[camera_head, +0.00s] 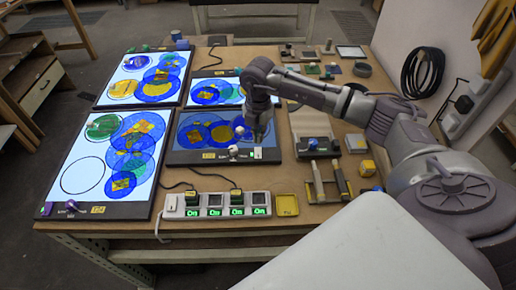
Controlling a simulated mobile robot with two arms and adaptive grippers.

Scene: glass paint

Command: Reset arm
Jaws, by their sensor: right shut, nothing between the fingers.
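My right arm (375,110) reaches in from the right over the workbench. My right gripper (259,128) points down above the right edge of the darker middle panel (190,155). It is shut and empty. My left gripper is not in this view. The middle panel shows blue and yellow discs and has a small white knob (233,150) at its lower edge. Part of the panel is hidden behind the gripper.
Lit panels (85,170) with coloured circles cover the left of the bench. A power strip (216,205) reading "On" lies at the front. A yellow tray (287,205), a yellow cube (367,168) and small tools lie at the right. A coiled cable hangs on the wall.

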